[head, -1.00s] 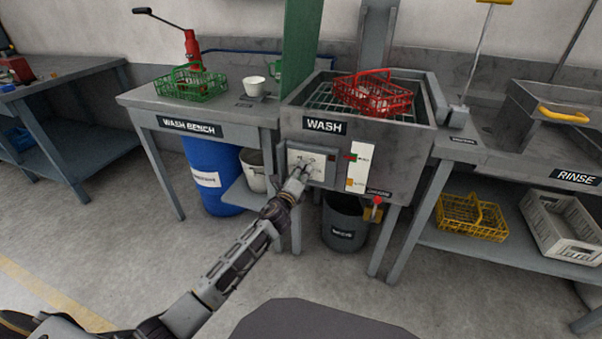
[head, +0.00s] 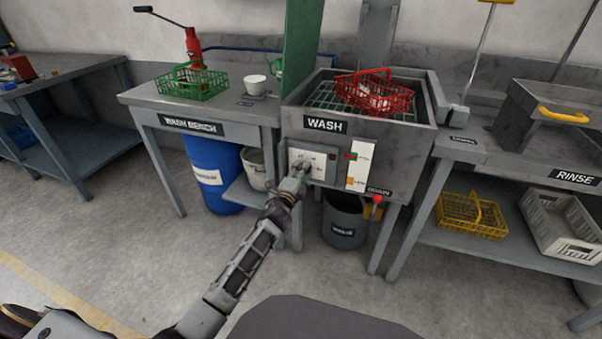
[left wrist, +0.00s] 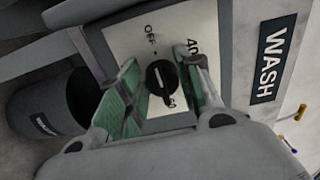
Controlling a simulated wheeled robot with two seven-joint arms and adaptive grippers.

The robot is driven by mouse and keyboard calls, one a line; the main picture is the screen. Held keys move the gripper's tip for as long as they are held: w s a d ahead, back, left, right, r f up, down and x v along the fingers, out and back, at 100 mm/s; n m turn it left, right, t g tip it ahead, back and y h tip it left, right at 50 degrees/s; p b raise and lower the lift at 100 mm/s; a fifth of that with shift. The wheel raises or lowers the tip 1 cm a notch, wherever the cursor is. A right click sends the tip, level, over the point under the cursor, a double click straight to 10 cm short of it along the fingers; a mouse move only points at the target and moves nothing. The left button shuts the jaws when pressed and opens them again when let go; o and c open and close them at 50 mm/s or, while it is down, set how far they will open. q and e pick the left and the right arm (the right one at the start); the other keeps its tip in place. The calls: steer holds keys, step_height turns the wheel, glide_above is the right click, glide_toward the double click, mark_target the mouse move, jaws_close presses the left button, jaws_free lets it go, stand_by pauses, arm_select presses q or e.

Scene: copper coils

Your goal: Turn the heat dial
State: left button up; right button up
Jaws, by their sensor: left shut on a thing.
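The heat dial (left wrist: 162,82) is a round black knob with a pale pointer line, on a white plate (left wrist: 125,42) marked OFF and with partly hidden numbers. In the left wrist view it sits between the two green-padded fingers of my left gripper (left wrist: 161,88), which is shut on it. In the head view my left gripper (head: 301,170) reaches the control panel (head: 300,155) on the front of the wash tank (head: 390,135) and covers the dial. My right gripper is not in view.
A red basket (head: 374,95) rests over the tank. A white gauge strip (head: 361,165) is right of the panel, with a red-handled valve (head: 376,204) below it. A grey bucket (head: 344,228) stands under the tank. The wash bench (head: 150,101) is at left.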

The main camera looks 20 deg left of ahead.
arm_select(q)
steer(key=o, duration=0.9)
steer(key=shift+s, duration=0.2)
steer(key=shift+s+a, duration=0.2)
steer(key=shift+s, duration=5.6)
steer(key=shift+s+f, duration=0.1)
steer(key=shift+s, duration=0.05)
